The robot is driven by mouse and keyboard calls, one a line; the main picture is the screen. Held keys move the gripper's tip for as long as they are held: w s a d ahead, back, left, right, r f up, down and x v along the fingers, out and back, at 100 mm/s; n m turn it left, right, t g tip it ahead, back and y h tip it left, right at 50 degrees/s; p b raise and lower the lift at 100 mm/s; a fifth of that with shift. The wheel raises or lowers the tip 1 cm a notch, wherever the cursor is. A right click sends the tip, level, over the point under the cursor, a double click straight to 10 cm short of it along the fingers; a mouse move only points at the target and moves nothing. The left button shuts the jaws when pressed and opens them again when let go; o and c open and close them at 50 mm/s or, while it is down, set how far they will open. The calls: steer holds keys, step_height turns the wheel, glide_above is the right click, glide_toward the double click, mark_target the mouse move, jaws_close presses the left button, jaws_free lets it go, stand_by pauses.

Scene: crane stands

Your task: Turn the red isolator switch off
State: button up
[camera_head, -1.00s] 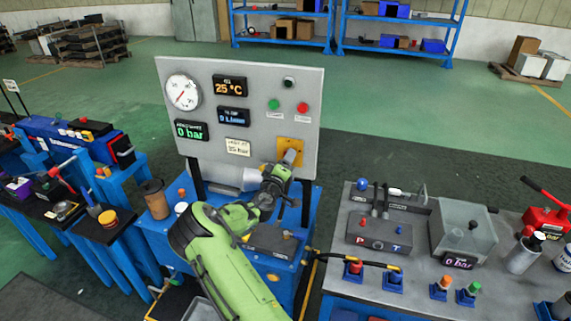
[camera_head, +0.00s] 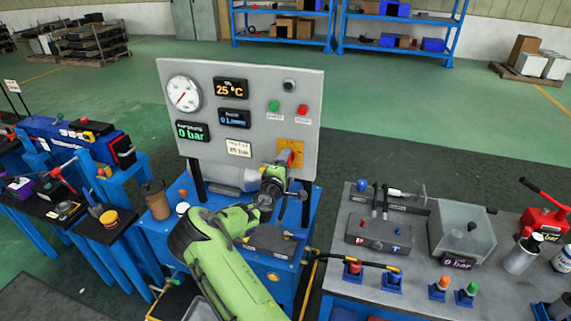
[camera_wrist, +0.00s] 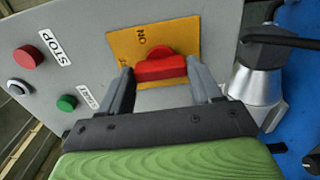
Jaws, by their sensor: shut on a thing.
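The red isolator switch (camera_wrist: 160,66) sits on a yellow plate (camera_wrist: 125,45) on the grey panel. In the wrist view my gripper (camera_wrist: 163,78) has one finger on each side of the red handle, and it is shut on it. The handle lies roughly crosswise between the fingers in that view. An "ON" mark shows on the plate beside the handle; other lettering is partly hidden.
A green button (camera_wrist: 67,103) and a red STOP button (camera_wrist: 29,57) are beside the plate. A silver cylindrical fitting with a black top (camera_wrist: 262,75) stands close to one finger. A grey workbench (camera_head: 410,275) with several fittings is to the right.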

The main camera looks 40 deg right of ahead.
steer(key=o, duration=1.1)
steer(key=shift+c, duration=0.2)
steer(key=b+v, duration=0.2)
steer(key=v, duration=1.3)
steer(key=shift+s+a, duration=0.2)
steer(key=shift+a, duration=0.2)
